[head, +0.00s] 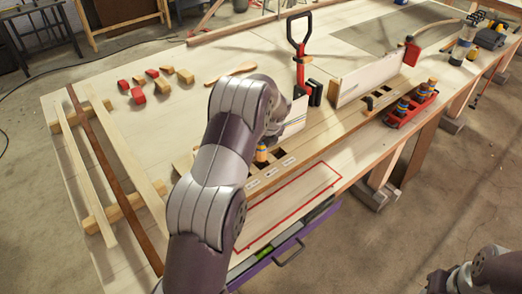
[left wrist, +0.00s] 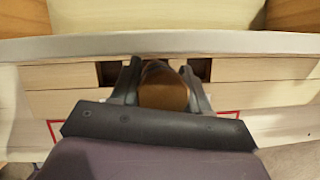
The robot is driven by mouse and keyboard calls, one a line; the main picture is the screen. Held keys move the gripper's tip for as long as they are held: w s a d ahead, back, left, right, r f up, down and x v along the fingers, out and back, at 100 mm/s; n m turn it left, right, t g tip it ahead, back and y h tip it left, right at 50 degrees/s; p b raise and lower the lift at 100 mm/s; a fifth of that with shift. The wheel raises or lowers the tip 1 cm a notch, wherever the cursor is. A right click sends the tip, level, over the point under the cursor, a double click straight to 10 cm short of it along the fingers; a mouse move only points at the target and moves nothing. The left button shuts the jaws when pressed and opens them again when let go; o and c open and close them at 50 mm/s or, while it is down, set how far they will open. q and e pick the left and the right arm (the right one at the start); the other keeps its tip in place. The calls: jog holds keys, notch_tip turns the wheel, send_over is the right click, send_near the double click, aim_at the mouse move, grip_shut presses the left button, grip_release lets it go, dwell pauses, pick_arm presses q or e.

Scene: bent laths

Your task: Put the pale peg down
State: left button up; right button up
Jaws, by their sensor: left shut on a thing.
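In the left wrist view my left gripper (left wrist: 162,92) is shut on a brown wooden peg (left wrist: 163,86), seen from its end. A wooden block with square holes (left wrist: 224,69) lies below, with a dark hole on each side of the peg. I cannot tell whether the peg is inside a hole or above the block. In the head view my left arm hides most of that gripper. A small orange peg shape with a dark band (head: 261,154) shows beside the arm at the holed block (head: 310,152).
A white upright panel (head: 372,80) stands behind the block. A red holder with banded pegs (head: 411,108) is at the right. A red-handled clamp (head: 299,50) stands at the back. A red outlined area (head: 290,205) near the front edge is bare. Laths (head: 135,165) lie at the left.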

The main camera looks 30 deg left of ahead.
aim_at(261, 153)
pick_arm(q)
jog(key=shift+f, duration=0.4)
jog(key=shift+s+d+f, duration=0.1)
jog(key=shift+s+f, duration=0.1)
jog(key=shift+f, duration=0.4)
jog(key=shift+s+d+f, duration=0.1)
jog(key=shift+s+f, duration=0.05)
jog(key=shift+f, duration=0.6)
jog(key=shift+w+a+f, duration=0.1)
jog(key=shift+w+f, duration=0.1)
jog(key=shift+w, duration=0.05)
jog(key=shift+f, duration=0.1)
pick_arm(e)
jog(key=shift+s+d+r, duration=0.1)
jog(key=shift+s, duration=0.05)
pick_arm(q)
jog(key=shift+s, duration=0.1)
pick_arm(e)
jog(key=shift+s, duration=0.1)
pick_arm(q)
jog(key=o, duration=1.2)
jog(key=shift+f, duration=0.1)
